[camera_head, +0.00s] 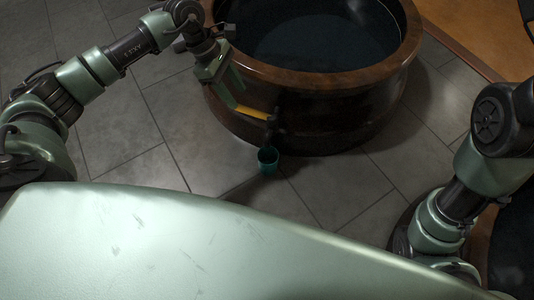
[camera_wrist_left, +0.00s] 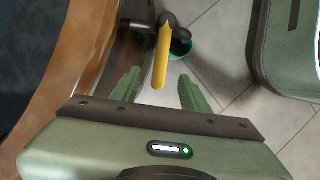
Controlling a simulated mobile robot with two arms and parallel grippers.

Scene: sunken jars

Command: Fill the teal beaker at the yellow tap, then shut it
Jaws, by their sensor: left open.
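The yellow tap handle (camera_head: 251,113) sticks out leftward from the dark tap (camera_head: 273,127) on the wall of a large brown jar. The teal beaker (camera_head: 267,160) stands upright below the tap; its contents are too dark to tell. My left gripper (camera_head: 236,103) is open at the handle's free end. In the left wrist view, the yellow handle (camera_wrist_left: 161,58) reaches between the two spread green fingers (camera_wrist_left: 160,76), with gaps on both sides. The teal beaker's rim (camera_wrist_left: 181,50) shows there behind the tap, which partly hides it. My right gripper is out of view.
A wooden edge (camera_head: 465,50) borders orange floor at the upper right.

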